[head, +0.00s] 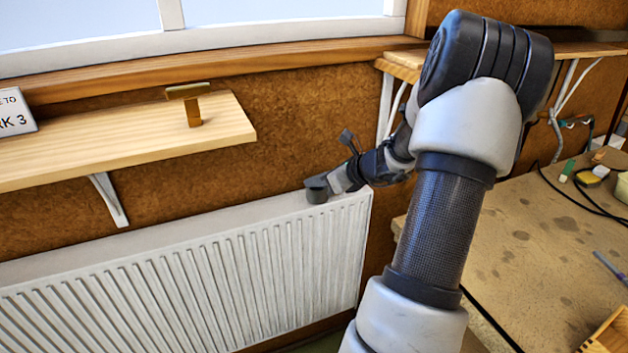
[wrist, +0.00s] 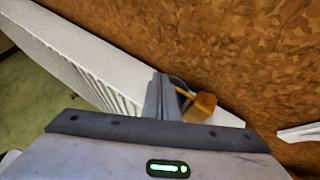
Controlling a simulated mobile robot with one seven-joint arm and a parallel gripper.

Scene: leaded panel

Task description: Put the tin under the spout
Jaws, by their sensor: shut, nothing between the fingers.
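My gripper (head: 331,187) is over the right end of the radiator top in the head view. In the wrist view its fingers (wrist: 163,97) are together with nothing held. A small dark green, round-sided thing (head: 316,194) is at the fingertips in the head view; I cannot tell if it is the tin or whether it touches the fingers. A brass T-shaped piece (head: 193,104), perhaps the spout, stands on the wooden shelf at left, well apart from my gripper. An amber-brown piece (wrist: 201,107) shows just right of the fingers in the wrist view, partly hidden.
The white radiator (head: 200,265) runs along the brown wall below the wooden shelf (head: 100,137). A sign (head: 14,112) stands at the shelf's left. A worktable (head: 530,240) with several small items is at right. The shelf's middle is clear.

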